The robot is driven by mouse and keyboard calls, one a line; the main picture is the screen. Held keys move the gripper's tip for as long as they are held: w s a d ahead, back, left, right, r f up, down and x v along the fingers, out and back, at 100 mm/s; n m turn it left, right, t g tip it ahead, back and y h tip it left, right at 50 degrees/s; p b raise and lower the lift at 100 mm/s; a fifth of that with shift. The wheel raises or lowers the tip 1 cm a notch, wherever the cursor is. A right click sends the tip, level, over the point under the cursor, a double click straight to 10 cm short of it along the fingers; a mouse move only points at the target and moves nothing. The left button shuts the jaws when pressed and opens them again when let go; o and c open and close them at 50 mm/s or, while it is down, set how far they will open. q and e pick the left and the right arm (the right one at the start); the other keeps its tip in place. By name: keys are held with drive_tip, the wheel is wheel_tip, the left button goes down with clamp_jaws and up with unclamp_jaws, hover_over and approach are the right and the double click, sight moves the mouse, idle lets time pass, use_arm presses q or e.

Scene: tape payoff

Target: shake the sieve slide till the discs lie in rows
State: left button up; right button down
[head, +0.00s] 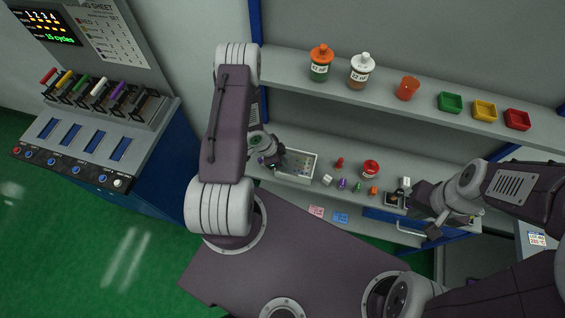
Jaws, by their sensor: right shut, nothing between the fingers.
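A pale shallow tray (307,169), which looks like the sieve slide, sits on the lower shelf just left of the middle in the head view. Small discs seem to lie in it, but they are too small to tell whether they form rows. My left gripper (270,160) is at the tray's left end; its fingers are small and dark, and I cannot tell whether they are open or touch the tray. My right gripper (424,220) is shut and empty at the right part of the lower shelf, beside a small dark box (396,199).
Small coloured pieces and a red roll (370,168) stand on the lower shelf (320,140) between my grippers. The upper shelf (290,62) holds two jars, an orange cup (407,88) and coloured trays. A lever console (100,130) stands at left.

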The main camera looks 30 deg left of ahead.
use_arm(q)
drive_tip(key=shift+o, duration=1.2)
drive_tip(key=shift+w+d, duration=0.15)
drive_tip(key=shift+d, duration=0.15)
drive_tip(key=shift+w+d, duration=0.1)
drive_tip(key=shift+d, duration=0.15)
drive_tip(key=shift+a, duration=0.15)
drive_tip(key=v, duration=0.9)
drive_tip(key=shift+p, duration=0.45)
